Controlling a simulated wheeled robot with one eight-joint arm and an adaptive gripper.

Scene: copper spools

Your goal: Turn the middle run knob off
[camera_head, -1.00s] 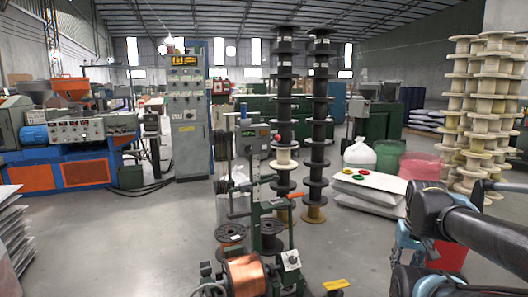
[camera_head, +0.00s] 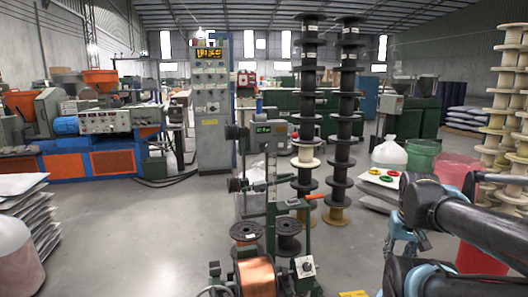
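A tall grey control cabinet (camera_head: 212,110) stands back left of centre, with a lit display and several small knobs and buttons on its face. A white box with a dark round knob (camera_head: 305,267) sits low on the green winding stand (camera_head: 271,180), in front of me. The blue and orange machine (camera_head: 92,150) at left has a panel with several dials. I cannot tell which knob is the middle run knob, or how any knob is set. My black arm comes in at the right edge; I cannot make out its gripper.
A copper spool (camera_head: 257,279) is at bottom centre. Tall stacks of black spools (camera_head: 345,120) stand behind the stand. White sacks (camera_head: 22,215) and a pale container (camera_head: 14,250) are at left. A red bin (camera_head: 482,255) is at right. The grey floor (camera_head: 130,240) at left centre is clear.

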